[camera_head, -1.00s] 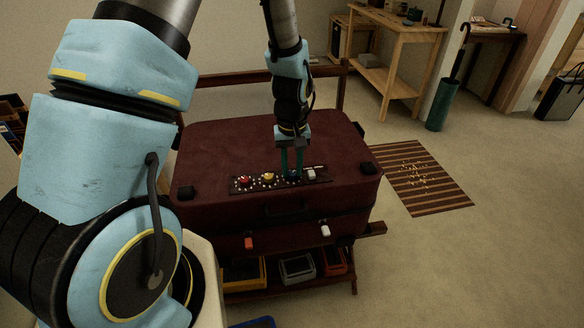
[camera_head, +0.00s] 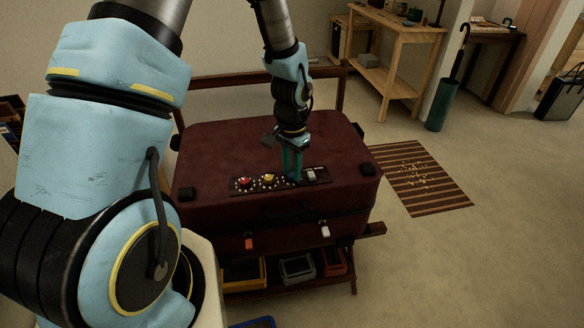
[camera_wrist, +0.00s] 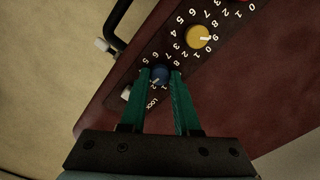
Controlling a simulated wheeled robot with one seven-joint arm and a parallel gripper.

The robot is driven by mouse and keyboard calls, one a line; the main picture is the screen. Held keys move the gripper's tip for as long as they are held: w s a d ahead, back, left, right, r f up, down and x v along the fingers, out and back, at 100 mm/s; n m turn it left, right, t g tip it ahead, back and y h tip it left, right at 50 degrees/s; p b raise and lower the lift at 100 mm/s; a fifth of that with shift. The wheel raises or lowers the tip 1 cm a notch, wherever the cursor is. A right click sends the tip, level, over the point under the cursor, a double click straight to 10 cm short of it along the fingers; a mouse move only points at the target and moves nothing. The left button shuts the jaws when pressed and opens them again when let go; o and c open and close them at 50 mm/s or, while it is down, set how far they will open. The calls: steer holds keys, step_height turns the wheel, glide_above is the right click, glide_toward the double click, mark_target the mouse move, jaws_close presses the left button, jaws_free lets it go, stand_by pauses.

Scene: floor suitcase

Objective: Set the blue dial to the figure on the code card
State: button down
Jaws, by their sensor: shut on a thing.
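The blue dial (camera_wrist: 160,73) sits in the dark panel on top of the maroon suitcase (camera_head: 230,145). My gripper (camera_head: 291,176) points down at the panel. Its green fingers are shut on the blue dial, one on each side, as the wrist view also shows (camera_wrist: 160,76). A small pale mark shows on the dial's lower edge in the wrist view, near the figures 1 and 2. Some of the dial's figures are hidden by the fingers. I cannot make out a code card in these frames.
A yellow dial (camera_wrist: 199,37) and a red dial (camera_head: 244,181) stand on one side of the blue dial. A white piece (camera_head: 311,174) stands on the other, by the word LOCK. The suitcase rests on a wooden rack (camera_head: 340,95) with trays below.

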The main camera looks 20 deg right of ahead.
mark_target(292, 174)
steer(key=shift+m, duration=0.6)
steer(key=c, duration=0.6)
jaws_free()
steer(key=shift+c, duration=0.2)
steer(key=shift+r, duration=0.1)
step_height(292, 174, up, 11)
steer(key=shift+f+b, duration=0.2)
steer(key=shift+b, duration=0.25)
